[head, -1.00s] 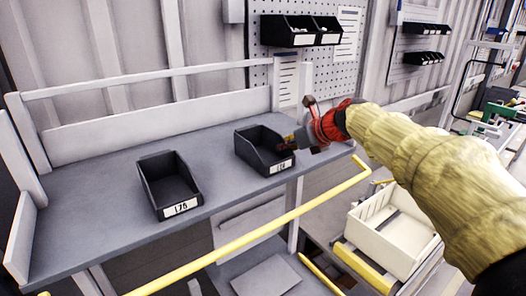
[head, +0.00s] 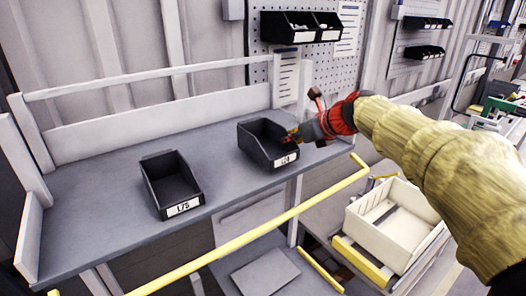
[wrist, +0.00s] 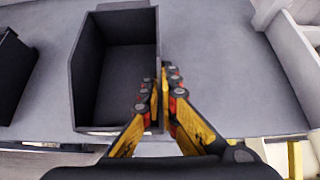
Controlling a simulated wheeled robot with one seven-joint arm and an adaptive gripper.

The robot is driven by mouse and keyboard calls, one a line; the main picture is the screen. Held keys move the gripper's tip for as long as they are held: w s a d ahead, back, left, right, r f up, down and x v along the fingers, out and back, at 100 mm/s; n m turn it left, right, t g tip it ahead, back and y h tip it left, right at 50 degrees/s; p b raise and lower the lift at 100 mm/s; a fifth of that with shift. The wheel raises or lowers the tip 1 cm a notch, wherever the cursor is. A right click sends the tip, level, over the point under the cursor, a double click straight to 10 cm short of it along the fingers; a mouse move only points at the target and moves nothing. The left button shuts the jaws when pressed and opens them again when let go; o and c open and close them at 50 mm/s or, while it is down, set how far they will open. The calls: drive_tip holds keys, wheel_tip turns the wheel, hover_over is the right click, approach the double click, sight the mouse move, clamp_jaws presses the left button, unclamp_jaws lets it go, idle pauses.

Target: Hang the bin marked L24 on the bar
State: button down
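The dark bin marked L24 (head: 256,150) is at the right part of the grey shelf, its white label facing the front edge. It looks upright. In the wrist view the L24 bin (wrist: 116,92) is empty, with its right wall running between my fingers. My gripper (head: 294,135) is at that right wall, one finger inside and one outside. The wrist view shows the gripper (wrist: 162,82) closed closely about the wall. Whether the bin's base touches the shelf is hard to tell. A bar with two hung dark bins (head: 300,28) shows on the pegboard behind.
A yellow rail (head: 260,228) runs along the front. A cream tote (head: 395,220) stands low at right. The shelf between the two bins is clear.

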drive_tip(key=s+d+b, duration=0.1)
drive_tip(key=s+d, duration=0.4)
drive_tip(key=s, duration=0.3)
drive_tip(key=shift+s+d+b, duration=0.3)
drive_tip(key=shift+d+b, duration=0.05)
drive_tip(key=shift+b, duration=0.05)
idle(0.4)
